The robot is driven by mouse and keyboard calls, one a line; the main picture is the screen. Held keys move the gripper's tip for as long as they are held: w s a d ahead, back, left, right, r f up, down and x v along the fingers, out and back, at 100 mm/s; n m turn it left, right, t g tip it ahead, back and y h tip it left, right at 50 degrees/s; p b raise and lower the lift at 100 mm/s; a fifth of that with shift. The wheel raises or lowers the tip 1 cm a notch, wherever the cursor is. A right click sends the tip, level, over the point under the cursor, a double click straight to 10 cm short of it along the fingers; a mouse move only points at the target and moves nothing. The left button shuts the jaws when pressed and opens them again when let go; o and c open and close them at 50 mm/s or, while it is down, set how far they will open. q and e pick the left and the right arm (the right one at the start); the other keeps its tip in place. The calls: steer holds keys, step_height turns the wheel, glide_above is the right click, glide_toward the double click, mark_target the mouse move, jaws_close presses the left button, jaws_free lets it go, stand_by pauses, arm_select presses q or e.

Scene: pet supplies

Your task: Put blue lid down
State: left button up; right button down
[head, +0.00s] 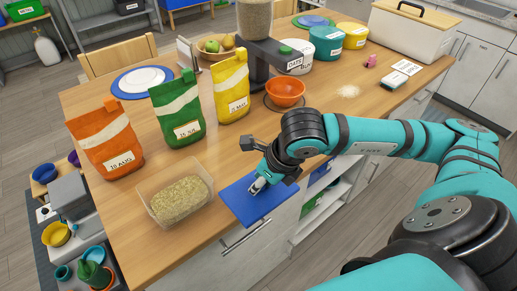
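The blue lid (243,205) is a flat rectangular panel at the table's front edge, part of it showing past the edge. My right gripper (258,185) points down at the middle of the lid and appears shut on it; the grip itself is small and partly hidden by the wrist. I cannot tell whether the lid touches the tabletop. To its left, an open clear rectangular container (156,212) holds tan-green pellets. My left gripper is not in view.
Orange (105,140), green (177,112) and yellow (231,90) bags stand behind the container. An orange bowl (285,92) sits near a dispenser (256,50). Labelled tubs (326,42) and a cream box (412,28) stand farther back. The wooden table (222,155) is clear between bags and lid.

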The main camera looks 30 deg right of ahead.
steer(key=w+d+p, duration=0.2)
steer(key=w, duration=0.2)
steer(key=w+d+p, duration=0.1)
steer(key=w+d, duration=0.2)
steer(key=w, duration=0.1)
steer(key=w+d+f+p, duration=0.1)
steer(key=w+d+p, duration=0.1)
steer(key=w+d, duration=0.1)
steer(key=shift+w+f+p, duration=0.1)
steer(key=shift+w+p, duration=0.25)
steer(key=shift+w, duration=0.45)
steer(key=shift+w+d+f, duration=0.1)
steer(key=shift+w, duration=0.05)
steer(key=shift+f+p, duration=0.25)
steer(key=shift+p, duration=0.1)
step_height(320, 180, down, 2)
steer(key=shift+f+p, duration=0.1)
steer(key=shift+p, duration=0.5)
steer(key=shift+f, duration=0.4)
